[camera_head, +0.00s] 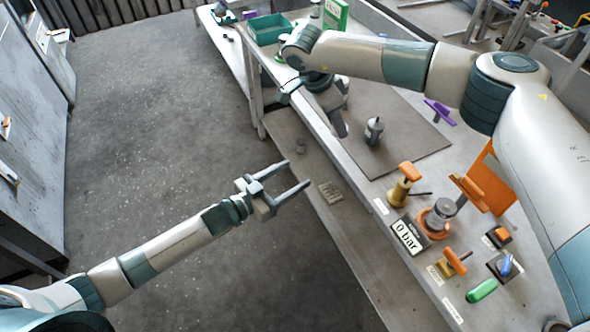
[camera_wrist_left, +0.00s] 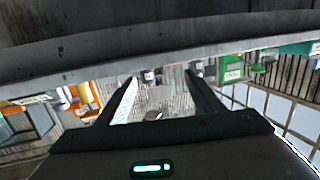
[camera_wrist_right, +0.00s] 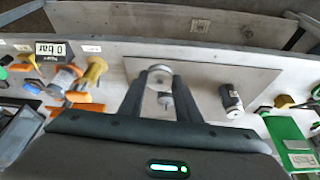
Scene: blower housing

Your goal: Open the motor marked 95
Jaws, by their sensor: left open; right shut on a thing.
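A grey motor (camera_head: 374,131) stands upright on the dark mat (camera_head: 415,145); no number is legible on it. A black and silver motor (camera_wrist_right: 231,99) shows on the mat in the right wrist view; I cannot tell if it is the same one. My right gripper (camera_head: 339,128) is over the mat. In the right wrist view its fingers (camera_wrist_right: 161,82) are shut on a round grey part (camera_wrist_right: 164,84), which the arm mostly hides in the head view. My left gripper (camera_head: 298,173) is open and empty, beside the bench's front edge.
An orange fixture (camera_head: 432,231) holds a grey cylinder near the 0 bar display (camera_head: 409,236). A green bin (camera_head: 268,28) stands at the far end. The floor at left is clear.

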